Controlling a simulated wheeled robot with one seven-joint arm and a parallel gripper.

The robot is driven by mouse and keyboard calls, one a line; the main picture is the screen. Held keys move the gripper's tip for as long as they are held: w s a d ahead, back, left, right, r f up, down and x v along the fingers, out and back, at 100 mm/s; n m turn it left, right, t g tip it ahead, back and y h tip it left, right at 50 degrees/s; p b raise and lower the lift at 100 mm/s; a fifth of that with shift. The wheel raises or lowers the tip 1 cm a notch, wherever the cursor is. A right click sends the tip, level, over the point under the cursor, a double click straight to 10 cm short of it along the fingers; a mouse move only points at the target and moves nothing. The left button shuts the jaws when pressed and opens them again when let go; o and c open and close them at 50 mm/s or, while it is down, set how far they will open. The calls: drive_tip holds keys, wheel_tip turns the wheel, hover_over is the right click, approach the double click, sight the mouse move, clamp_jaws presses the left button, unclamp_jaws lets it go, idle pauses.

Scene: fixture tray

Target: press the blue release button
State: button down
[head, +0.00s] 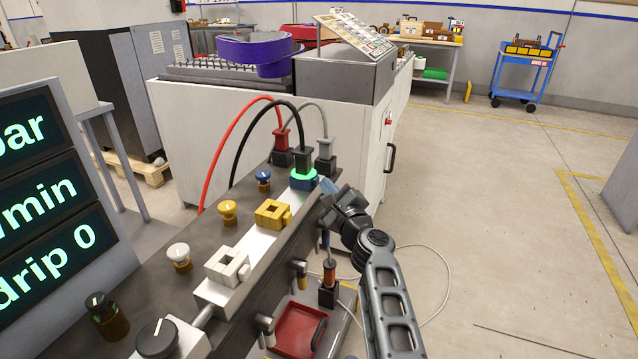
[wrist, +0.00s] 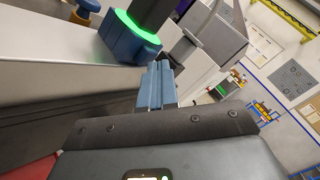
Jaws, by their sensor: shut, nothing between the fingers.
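A small blue-capped button (head: 263,176) on a brass-coloured base stands on the dark bench top, left of a blue block (head: 303,182). In the wrist view the blue button (wrist: 86,9) shows at the top left, partly cut off by the frame edge. The blue block, with a glowing green ring and a black plug in it, also shows in the wrist view (wrist: 130,46). My gripper (head: 326,186) is at the right of the blue block, on the far side from the button. Its blue fingers (wrist: 156,70) are shut and empty; contact with the block cannot be told.
Yellow (head: 228,211) and white (head: 179,256) buttons line the bench, beside a yellow clamp (head: 272,213) and a white clamp (head: 228,265). Red, black and grey cables rise behind the block. A display (head: 45,200) stands at left, a red tray (head: 298,330) below. Open floor lies right.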

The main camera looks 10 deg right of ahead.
drive_tip(key=shift+w+a, duration=0.1)
drive_tip(key=shift+a, duration=0.1)
idle(0.4)
drive_tip(key=shift+d, duration=0.1)
drive_tip(key=shift+s+d, duration=0.55)
drive_tip(key=shift+d, duration=0.1)
drive_tip(key=shift+d, duration=0.1)
drive_tip(key=shift+s+d+p, duration=0.4)
drive_tip(key=shift+s+d, duration=0.35)
drive_tip(key=shift+d, duration=0.25)
drive_tip(key=shift+s+d+p, duration=0.4)
drive_tip(key=shift+s+d, duration=0.3)
drive_tip(key=shift+d, duration=0.25)
